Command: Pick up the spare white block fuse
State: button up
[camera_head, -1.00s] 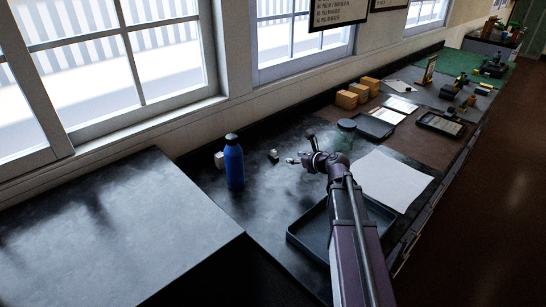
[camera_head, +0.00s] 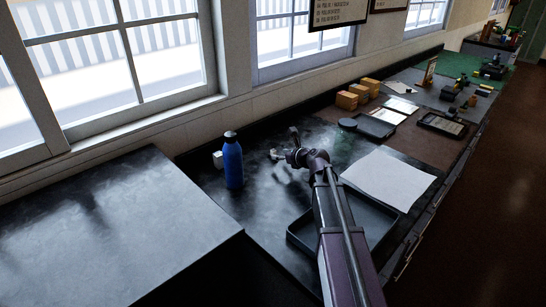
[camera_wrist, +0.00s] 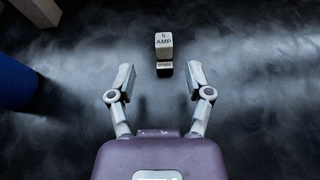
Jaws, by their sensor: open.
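The white block fuse (camera_wrist: 164,44) stands on the dark bench in the wrist view. Its upper part reads "5 AMP", and a small label below it (camera_wrist: 164,66) appears to read "SPARE". My gripper (camera_wrist: 160,75) is open, with one finger on each side of the gap. The fuse is just beyond the fingertips, roughly centred between them and not touched. In the head view my gripper (camera_head: 277,155) is low over the bench, right of the blue bottle. The fuse cannot be made out clearly there, behind the fingers.
A blue bottle (camera_head: 233,161) stands left of my gripper, with a white block (camera_head: 218,159) behind it. A dark tray (camera_head: 300,236) and white paper (camera_head: 388,179) lie to the right. Wooden boxes (camera_head: 347,100) stand farther back. A raised dark worktop (camera_head: 110,225) is at left.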

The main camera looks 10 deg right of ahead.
aim_at(275, 152)
jog(key=shift+w, duration=0.1)
jog(key=b+x, duration=0.1)
jog(key=x, duration=0.3)
jog(key=shift+w+d+b, duration=0.1)
jog(key=shift+w+b, duration=0.15)
jog(key=shift+b, duration=0.05)
jog(key=shift+w+a+f, duration=0.1)
jog(key=shift+w+a, duration=0.15)
jog(key=shift+w, duration=0.05)
grip_shut()
